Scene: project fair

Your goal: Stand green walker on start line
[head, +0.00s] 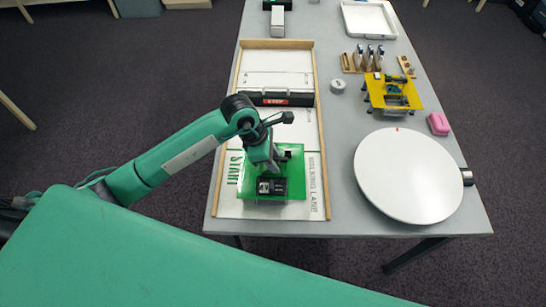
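The green walker (294,186), a flat green plate with a black box on top, is at the near end of the white walking lane (240,205). It sits just right of the green START lettering (235,168) and covers part of the lane; its legs and the start line under it are hidden from this view. My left gripper (272,163) points down over the back-left part of the plate, close to or touching it. Its fingertips are too small and covered to tell open from shut. My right gripper is not in view.
The lane has wooden side rails and a black bar (277,98) across it. Right of it are a white round disc (408,176), a yellow walker (409,91), a pink block (438,123), a tool rack (349,66) and a white tray (368,18). Bare grey table lies between lane and disc.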

